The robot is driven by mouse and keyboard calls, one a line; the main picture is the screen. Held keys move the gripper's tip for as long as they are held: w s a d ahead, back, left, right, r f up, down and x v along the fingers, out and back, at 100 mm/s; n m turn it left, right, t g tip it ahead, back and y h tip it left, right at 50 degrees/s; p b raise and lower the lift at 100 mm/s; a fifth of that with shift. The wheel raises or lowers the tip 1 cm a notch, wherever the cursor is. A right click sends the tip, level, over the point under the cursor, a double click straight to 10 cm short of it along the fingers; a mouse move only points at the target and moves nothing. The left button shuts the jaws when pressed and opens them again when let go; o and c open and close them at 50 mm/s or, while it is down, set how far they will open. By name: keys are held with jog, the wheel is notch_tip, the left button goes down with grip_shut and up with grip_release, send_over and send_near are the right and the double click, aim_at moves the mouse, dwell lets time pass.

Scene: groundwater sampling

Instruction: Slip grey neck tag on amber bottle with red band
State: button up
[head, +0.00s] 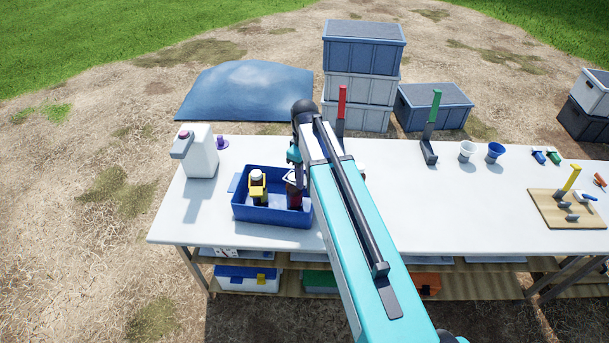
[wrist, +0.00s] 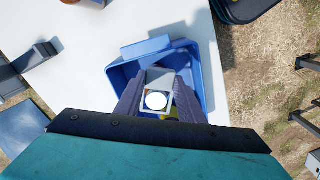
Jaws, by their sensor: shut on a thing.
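The amber bottle with the red band (head: 294,198) stands in the right part of a blue tray (head: 272,219), partly hidden by my arm in the head view. My gripper (wrist: 158,98) is over this bottle, its fingers shut on the grey neck tag (wrist: 162,78). In the wrist view the tag is a pale square frame, and a white cap (wrist: 156,101) shows through its opening. I cannot tell how far down the neck the tag sits.
Behind are a red-handled post (head: 342,107) and a green-handled one (head: 433,125). Two cups (head: 467,151) and a board with a yellow peg (head: 566,205) are right. The middle right tabletop is clear.

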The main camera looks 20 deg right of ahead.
jog(key=shift+f+b, duration=0.4)
jog(key=shift+f, duration=0.55)
jog(key=o, duration=0.9)
jog(key=shift+r, duration=0.15)
notch_tip(320, 180, up, 14)
jog(key=b, duration=0.3)
jog(key=shift+f+b, duration=0.2)
jog(key=shift+b, duration=0.15)
jog(key=shift+s+f, duration=0.1)
dwell(1.4)
